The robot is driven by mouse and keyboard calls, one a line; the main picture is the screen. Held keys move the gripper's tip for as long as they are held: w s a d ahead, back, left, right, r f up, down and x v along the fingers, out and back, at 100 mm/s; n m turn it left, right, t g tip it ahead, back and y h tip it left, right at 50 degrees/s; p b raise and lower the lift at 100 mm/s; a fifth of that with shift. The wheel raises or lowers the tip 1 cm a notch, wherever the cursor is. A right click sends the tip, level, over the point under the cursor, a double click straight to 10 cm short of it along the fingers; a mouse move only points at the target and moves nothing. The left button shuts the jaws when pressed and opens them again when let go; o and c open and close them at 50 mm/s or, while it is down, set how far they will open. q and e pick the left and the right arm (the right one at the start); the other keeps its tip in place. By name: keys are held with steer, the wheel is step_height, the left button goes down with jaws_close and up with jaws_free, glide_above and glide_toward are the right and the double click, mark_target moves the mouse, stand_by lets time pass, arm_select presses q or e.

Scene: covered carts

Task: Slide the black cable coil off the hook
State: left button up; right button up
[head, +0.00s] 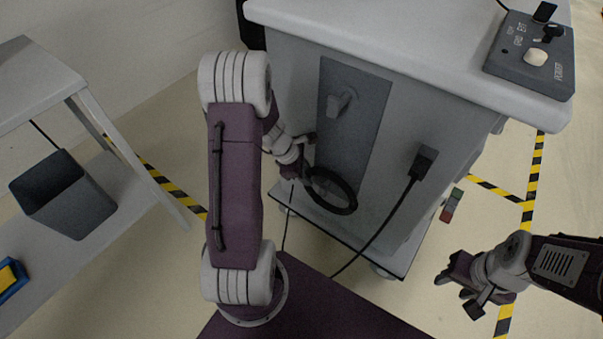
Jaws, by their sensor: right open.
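The black cable coil (354,199) is a dark ring in front of the lower part of the grey panel (352,140) on the cart's side. The pale hook (340,104) sticks out near the panel's top; the coil is well below it and apart from it. My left gripper (301,173) is at the coil's upper left edge and appears shut on it; the fingertips are small and partly hidden. My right gripper (455,284) is open and empty, low on the right, clear of the cart.
The white-topped cart (410,55) carries a control box (530,55). A black plug with a cable (424,160) is on its side, right of the panel. A shelf table (40,75) with a dark bin (62,193) stands at left. Striped tape (527,215) marks the floor.

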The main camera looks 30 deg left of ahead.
arm_select(q)
jaws_close()
stand_by(0.5)
stand_by(0.9)
